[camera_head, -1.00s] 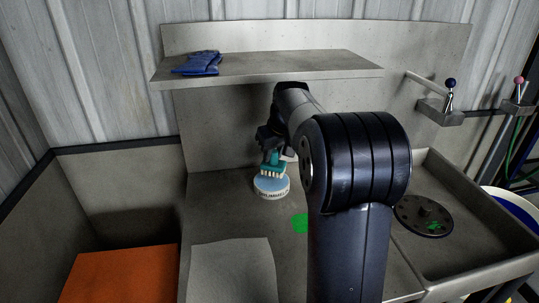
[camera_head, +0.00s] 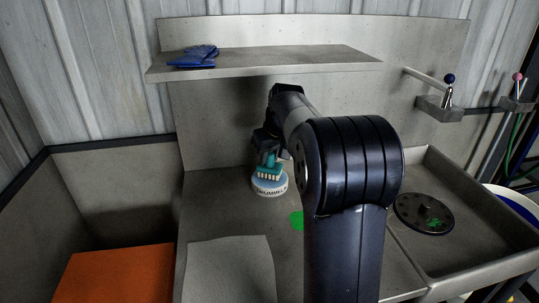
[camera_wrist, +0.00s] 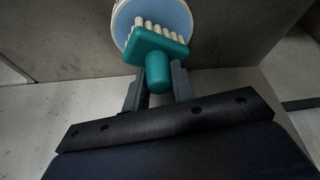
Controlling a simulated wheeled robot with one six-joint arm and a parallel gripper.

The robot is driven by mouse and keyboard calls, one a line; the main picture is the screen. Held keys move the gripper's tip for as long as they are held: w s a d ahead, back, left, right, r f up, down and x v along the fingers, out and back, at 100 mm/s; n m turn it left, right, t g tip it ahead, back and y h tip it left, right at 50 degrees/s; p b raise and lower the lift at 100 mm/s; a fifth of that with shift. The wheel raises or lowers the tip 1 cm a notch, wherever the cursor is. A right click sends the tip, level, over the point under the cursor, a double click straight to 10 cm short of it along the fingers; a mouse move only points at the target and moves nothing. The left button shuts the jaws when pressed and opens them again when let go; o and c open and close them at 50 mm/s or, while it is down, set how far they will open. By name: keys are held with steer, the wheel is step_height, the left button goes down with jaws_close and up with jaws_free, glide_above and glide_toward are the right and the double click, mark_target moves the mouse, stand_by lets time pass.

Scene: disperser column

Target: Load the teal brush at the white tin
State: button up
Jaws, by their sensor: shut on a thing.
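The teal brush (camera_head: 268,168) is held by my gripper (camera_head: 268,148) just over the white tin (camera_head: 270,191), its pale bristles pointing down. The tin is round, with lettering on its side and a light blue surface inside its top; it stands on the grey counter. In the wrist view, my gripper (camera_wrist: 158,85) is shut on the handle of the teal brush (camera_wrist: 156,48). The bristles lie across the blue top of the tin (camera_wrist: 126,14). I cannot tell whether they touch it.
A shelf (camera_head: 290,60) with blue gloves (camera_head: 194,57) overhangs the back of the counter. A green patch (camera_head: 297,221) marks the counter right of the tin. A sink (camera_head: 470,195) with a round drain plate (camera_head: 424,213) lies right; an orange block (camera_head: 115,275) is lower left.

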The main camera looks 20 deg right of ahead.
steer(key=shift+f, duration=0.65)
stand_by(1.9)
steer(key=shift+r, duration=0.1)
